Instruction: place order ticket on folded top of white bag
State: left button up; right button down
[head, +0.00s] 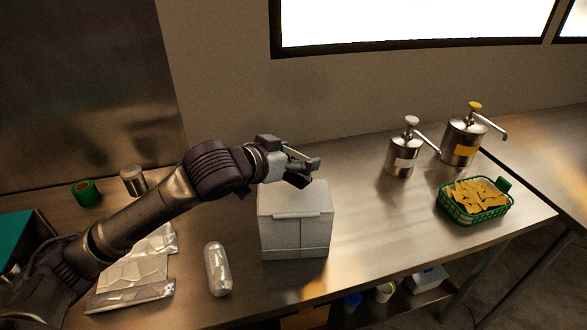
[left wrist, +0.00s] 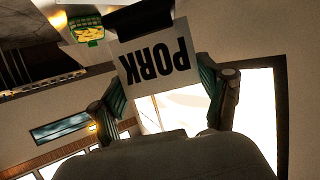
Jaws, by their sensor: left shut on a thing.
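The white bag (head: 295,225) stands upright on the steel counter in the head view, with a folded band across its upper front. My left gripper (head: 303,170) is just above the bag's top, toward its back. It is shut on the order ticket (left wrist: 155,65), a white card with "PORK" in black letters. In the left wrist view the card is between the fingers of the left gripper (left wrist: 163,100), with a dark block at its upper edge. I cannot clearly make out the card in the head view, nor whether it touches the bag. My right gripper is not in view.
A wrapped roll (head: 218,269) and flat foil packets (head: 135,272) lie left of the bag. Two pump dispensers (head: 402,155) (head: 463,138) and a green chip basket (head: 474,201) stand to the right. Counter between bag and basket is clear.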

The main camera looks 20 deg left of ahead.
aim_at(294, 174)
pick_arm(q)
jog(key=shift+a+f, duration=0.2)
jog(key=shift+a, duration=0.05)
notch_tip(294, 174, down, 3)
jog(key=shift+w+f+p, duration=0.1)
jog(key=shift+f+p, duration=0.1)
jog(key=shift+p, duration=0.2)
jog(key=shift+f, duration=0.25)
jog(key=shift+f, duration=0.2)
jog(key=o, duration=0.9)
